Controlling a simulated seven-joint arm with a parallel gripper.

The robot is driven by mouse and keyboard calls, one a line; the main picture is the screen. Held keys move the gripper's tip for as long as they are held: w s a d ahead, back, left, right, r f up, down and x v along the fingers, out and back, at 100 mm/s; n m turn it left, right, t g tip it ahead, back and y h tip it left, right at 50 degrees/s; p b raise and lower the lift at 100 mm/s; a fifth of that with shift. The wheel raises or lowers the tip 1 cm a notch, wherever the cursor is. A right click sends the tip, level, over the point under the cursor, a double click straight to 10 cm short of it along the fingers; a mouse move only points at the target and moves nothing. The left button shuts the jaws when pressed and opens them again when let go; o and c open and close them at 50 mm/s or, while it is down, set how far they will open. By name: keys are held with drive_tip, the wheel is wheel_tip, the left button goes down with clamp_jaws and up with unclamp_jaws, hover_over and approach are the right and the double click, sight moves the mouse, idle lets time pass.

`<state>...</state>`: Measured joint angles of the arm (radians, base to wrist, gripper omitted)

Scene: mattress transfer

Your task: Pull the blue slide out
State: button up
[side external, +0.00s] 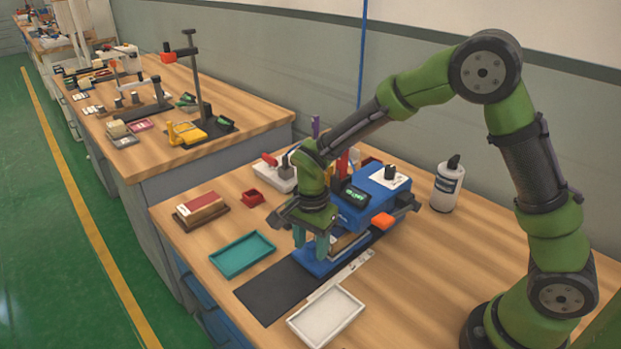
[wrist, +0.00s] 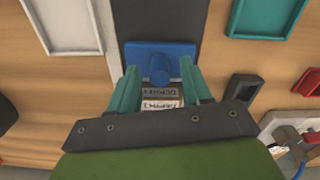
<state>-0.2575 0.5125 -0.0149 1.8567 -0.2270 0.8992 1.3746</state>
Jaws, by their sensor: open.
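The blue slide (side external: 312,267) sticks out low at the front of a blue machine (side external: 372,196), over a dark mat. In the wrist view the slide (wrist: 135,54) shows as a flat blue plate with a round blue knob (wrist: 159,70). My gripper (side external: 311,242) points down over the front of the slide. Its two green fingers are apart, one on each side of the knob in the wrist view (wrist: 160,74). I cannot tell whether they touch it. Lettered grey and white strips (wrist: 160,98) lie behind the knob. The gripper body hides the rest of the slide.
The dark mat (side external: 270,292) runs forward from the slide and looks clear. A white tray (side external: 326,316) lies to its right and a teal tray (side external: 243,254) to its left. A white bottle (side external: 447,186) stands behind. A brown-red block (side external: 201,209) sits at the left.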

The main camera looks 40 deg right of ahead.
drive_tip(key=shift+f, duration=0.85)
drive_tip(key=shift+c, duration=0.3)
clamp_jaws()
